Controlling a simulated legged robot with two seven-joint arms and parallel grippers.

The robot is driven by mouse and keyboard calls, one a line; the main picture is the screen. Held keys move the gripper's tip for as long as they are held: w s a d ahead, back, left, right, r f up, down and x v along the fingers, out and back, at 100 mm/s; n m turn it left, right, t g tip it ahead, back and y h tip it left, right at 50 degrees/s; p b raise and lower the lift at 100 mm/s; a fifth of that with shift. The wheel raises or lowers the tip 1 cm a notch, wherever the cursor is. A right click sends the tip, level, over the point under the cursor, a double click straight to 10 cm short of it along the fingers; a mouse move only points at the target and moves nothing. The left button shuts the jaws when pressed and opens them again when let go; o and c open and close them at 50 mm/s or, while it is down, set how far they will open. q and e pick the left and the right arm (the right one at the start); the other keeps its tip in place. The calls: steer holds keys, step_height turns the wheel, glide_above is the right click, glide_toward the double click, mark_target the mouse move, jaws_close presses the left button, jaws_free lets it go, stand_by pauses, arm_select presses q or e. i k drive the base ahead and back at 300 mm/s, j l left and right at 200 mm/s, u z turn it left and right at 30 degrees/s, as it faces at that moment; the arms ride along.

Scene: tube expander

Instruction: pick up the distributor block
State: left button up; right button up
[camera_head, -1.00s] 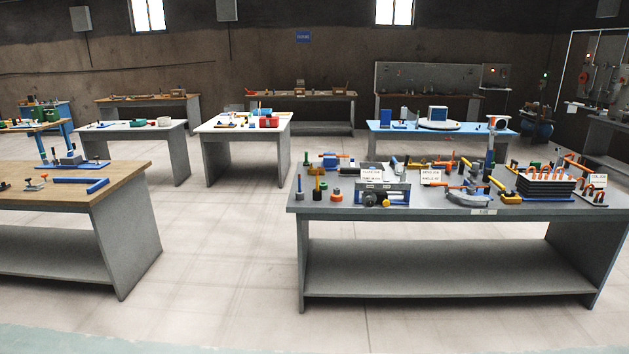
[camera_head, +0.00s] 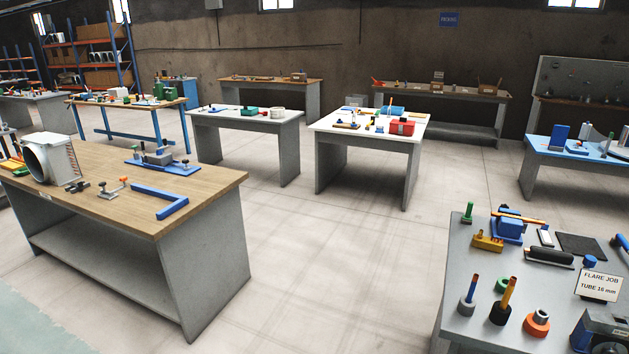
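I cannot tell for sure which object is the distributor block. On the wood-topped bench (camera_head: 110,200) at the left, a small grey block (camera_head: 160,156) sits on a blue plate (camera_head: 178,169) near the back edge. On the grey bench (camera_head: 462,260) at the lower right, a blue block-shaped item (camera_head: 508,230) stands near the back left among small tools. Neither of my grippers is in view.
A light finned unit with a round opening (camera_head: 52,160) and a blue angle bar (camera_head: 160,202) lie on the wood-topped bench. A white-topped table (camera_head: 370,137) stands further back. Open floor (camera_head: 330,260) lies between the two near benches.

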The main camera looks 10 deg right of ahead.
mark_target(478, 241)
steer(key=i+z, duration=0.2)
steer(key=i, duration=0.35)
steer(key=i+j+z, duration=0.2)
steer(key=i, duration=0.35)
steer(key=i+j+z, duration=0.25)
steer(key=i, duration=0.3)
steer(key=i+j+z, duration=0.2)
steer(key=i, duration=0.3)
